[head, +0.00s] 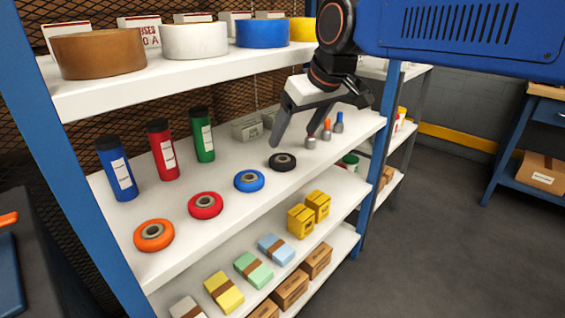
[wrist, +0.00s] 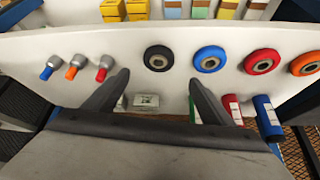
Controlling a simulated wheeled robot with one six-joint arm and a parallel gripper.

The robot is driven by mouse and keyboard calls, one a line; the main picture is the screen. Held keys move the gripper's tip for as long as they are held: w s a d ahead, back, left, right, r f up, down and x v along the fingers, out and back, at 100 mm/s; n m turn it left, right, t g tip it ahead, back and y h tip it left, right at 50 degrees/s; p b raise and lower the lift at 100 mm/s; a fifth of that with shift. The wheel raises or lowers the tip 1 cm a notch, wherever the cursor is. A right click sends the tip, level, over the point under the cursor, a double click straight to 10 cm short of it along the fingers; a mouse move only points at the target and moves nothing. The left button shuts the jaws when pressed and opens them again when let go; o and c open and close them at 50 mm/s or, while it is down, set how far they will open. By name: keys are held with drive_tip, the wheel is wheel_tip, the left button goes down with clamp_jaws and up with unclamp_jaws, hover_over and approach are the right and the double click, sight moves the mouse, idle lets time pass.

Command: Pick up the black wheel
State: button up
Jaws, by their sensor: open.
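The black wheel (head: 282,162) lies flat on the white middle shelf, at the right end of a row of wheels. In the wrist view the black wheel (wrist: 158,58) lies beyond the fingertips, roughly between their lines, and nothing touches it. My gripper (head: 318,118) is open and empty above the shelf, near the black wheel. In the wrist view my gripper's two dark fingers (wrist: 158,78) are spread wide.
A blue wheel (head: 249,181), red wheel (head: 205,205) and orange wheel (head: 154,235) lie left of the black one. Blue, red and green (head: 203,135) bottles stand behind them. Small silver-tipped items (head: 326,130) stand to the right. An upper shelf (head: 180,78) holding tape rolls overhangs.

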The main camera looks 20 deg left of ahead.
sight(285, 154)
drive_tip(key=x, duration=0.9)
drive_tip(key=shift+w+f, duration=0.2)
drive_tip(key=shift+f, duration=0.25)
drive_tip(key=shift+c, duration=0.7)
drive_tip(key=c, duration=1)
